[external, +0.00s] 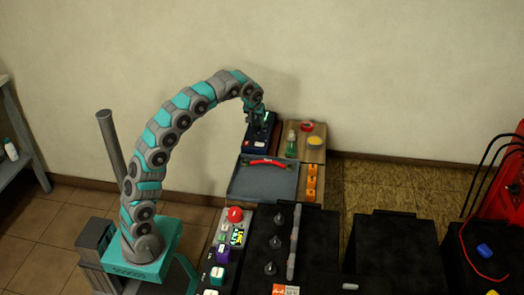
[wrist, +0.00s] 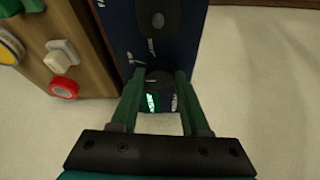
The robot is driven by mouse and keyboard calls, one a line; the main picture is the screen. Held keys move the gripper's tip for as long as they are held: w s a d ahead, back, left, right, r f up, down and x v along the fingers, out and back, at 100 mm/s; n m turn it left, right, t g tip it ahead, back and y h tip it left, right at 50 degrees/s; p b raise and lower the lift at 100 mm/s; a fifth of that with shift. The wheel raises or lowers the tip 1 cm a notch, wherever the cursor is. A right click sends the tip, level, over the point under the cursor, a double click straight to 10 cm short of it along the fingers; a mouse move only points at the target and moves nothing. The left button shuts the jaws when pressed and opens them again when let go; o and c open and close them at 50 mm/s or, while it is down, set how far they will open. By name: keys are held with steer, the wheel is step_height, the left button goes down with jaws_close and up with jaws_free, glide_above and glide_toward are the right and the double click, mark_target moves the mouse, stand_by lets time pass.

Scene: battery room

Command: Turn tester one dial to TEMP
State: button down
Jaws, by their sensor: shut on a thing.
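The tester (external: 262,140) is a dark blue box at the back of the bench, and its dark blue face (wrist: 193,35) fills the top middle of the wrist view. A black round dial (wrist: 159,79) sits on that face. My gripper (wrist: 160,73) has its green fingers on either side of this dial and is shut on it. White label marks are near the dial, too blurred to read, so I cannot tell its setting. A lit green display (wrist: 153,102) shows between the fingers. In the external view my gripper (external: 257,118) reaches down over the tester and hides its face.
A grey tray (external: 262,184) with a red-handled item lies in front. Black batteries (external: 394,250) fill the foreground.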

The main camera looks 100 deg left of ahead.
steer(key=m+t, duration=0.1)
steer(key=m, duration=0.1)
steer(key=m+t, duration=0.1)
steer(key=m, duration=0.2)
steer(key=shift+s+r+h, duration=0.1)
steer(key=shift+s+h, duration=0.05)
steer(key=shift+h, duration=0.15)
steer(key=shift+a, duration=0.1)
steer(key=shift+c, duration=1.9)
jaws_free()
steer(key=v, duration=0.7)
steer(key=shift+r, duration=0.3)
steer(key=shift+s, duration=0.1)
